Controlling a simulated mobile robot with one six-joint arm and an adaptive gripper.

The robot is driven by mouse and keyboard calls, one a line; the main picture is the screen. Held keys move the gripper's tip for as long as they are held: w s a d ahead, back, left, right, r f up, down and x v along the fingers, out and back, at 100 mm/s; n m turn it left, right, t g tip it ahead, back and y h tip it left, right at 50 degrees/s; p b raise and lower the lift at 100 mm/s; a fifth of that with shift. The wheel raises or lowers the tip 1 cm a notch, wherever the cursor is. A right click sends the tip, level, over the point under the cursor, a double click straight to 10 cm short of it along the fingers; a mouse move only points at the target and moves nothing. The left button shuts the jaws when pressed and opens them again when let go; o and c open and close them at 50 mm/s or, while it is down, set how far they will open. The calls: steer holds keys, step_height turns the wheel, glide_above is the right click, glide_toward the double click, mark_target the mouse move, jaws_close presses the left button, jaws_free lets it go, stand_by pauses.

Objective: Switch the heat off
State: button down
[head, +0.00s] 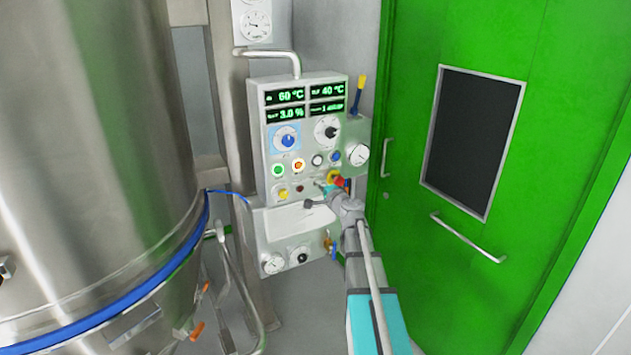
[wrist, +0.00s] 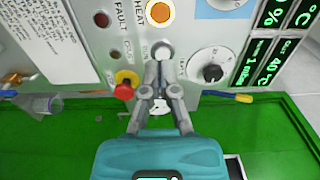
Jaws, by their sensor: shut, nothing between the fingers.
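The HEAT button (wrist: 160,11) is a round orange button in a pale ring, with its label beside it, at the top edge of the wrist view. It glows orange. In the head view an orange button (head: 298,165) sits in the panel's button row, between a green and a grey-white one. My gripper (wrist: 163,60) is shut and empty. Its tips are in front of the grey-white button beside HEAT, apart from the orange button; contact with the panel cannot be told. In the head view my gripper (head: 322,187) is small, below the button row.
The control panel (head: 268,145) carries lit displays (head: 326,90), a blue knob (head: 287,141), a white dial (wrist: 212,72) and a red emergency stop (wrist: 125,88) close to my fingers. A steel vessel (head: 90,130) stands left, a green door (head: 560,90) right.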

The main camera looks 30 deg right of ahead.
mark_target(299, 165)
steer(key=w, duration=1.3)
steer(key=shift+w+a, duration=0.15)
steer(key=shift+a, duration=0.1)
steer(key=shift+w, duration=0.75)
steer(key=shift+w+r, duration=0.1)
steer(key=shift+r, duration=0.15)
steer(key=shift+s+f, duration=0.1)
steer(key=shift+s, duration=0.45)
steer(key=s, duration=1.3)
steer(key=shift+s+d, duration=0.25)
steer(key=shift+s, duration=0.1)
